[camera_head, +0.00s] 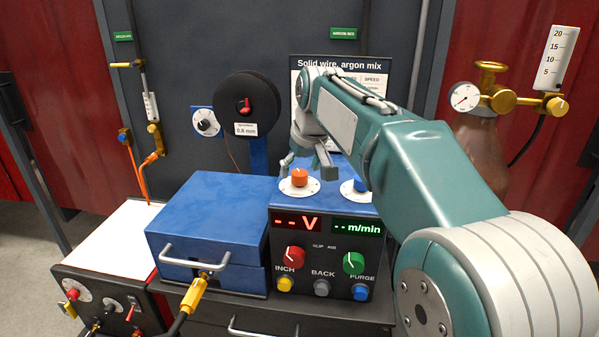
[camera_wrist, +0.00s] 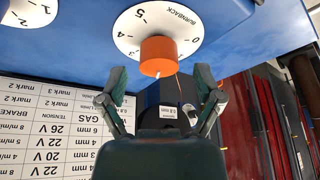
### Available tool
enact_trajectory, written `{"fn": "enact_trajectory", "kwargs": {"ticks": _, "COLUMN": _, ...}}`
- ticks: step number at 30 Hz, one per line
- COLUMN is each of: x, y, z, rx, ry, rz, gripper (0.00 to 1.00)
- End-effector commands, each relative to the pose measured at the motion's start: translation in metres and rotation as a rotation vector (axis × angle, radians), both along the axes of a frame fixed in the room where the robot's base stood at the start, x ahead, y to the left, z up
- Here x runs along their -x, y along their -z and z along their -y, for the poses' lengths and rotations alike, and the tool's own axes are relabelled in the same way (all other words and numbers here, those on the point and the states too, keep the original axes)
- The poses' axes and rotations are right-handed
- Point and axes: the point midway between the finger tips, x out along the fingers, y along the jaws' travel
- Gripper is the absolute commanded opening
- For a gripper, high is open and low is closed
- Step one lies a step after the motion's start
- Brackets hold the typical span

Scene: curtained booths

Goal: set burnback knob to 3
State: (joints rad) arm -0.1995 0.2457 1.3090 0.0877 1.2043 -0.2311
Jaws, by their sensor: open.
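The burnback knob (camera_head: 299,177) is orange and stands on a round white dial on top of the blue wire feeder (camera_head: 283,207). In the wrist view the orange knob (camera_wrist: 158,55) appears upside down, with its dial (camera_wrist: 135,28) reading BURNBACK and showing 0, 5 and 4. A small light mark shows at the knob's lower edge; the number it points to is hidden or cannot be read. My gripper (camera_head: 306,163) is just above and behind the knob in the head view. In the wrist view its open fingers (camera_wrist: 160,78) lie either side of the knob, apart from it.
A blue knob (camera_head: 360,184) on a second white dial sits close right, partly behind my arm. Red (camera_head: 293,256) and green (camera_head: 354,263) knobs are on the front panel below. A chart (camera_wrist: 60,125) and a black wire spool (camera_head: 247,100) stand behind.

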Motion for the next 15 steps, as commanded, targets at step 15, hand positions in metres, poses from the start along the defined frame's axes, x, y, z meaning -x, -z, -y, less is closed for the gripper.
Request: {"fn": "enact_trajectory", "kwargs": {"ticks": 15, "x": -0.0045, "y": 0.0125, "z": -0.0019, "rx": 0.0, "ry": 0.0, "rz": 0.001, "gripper": 0.48}}
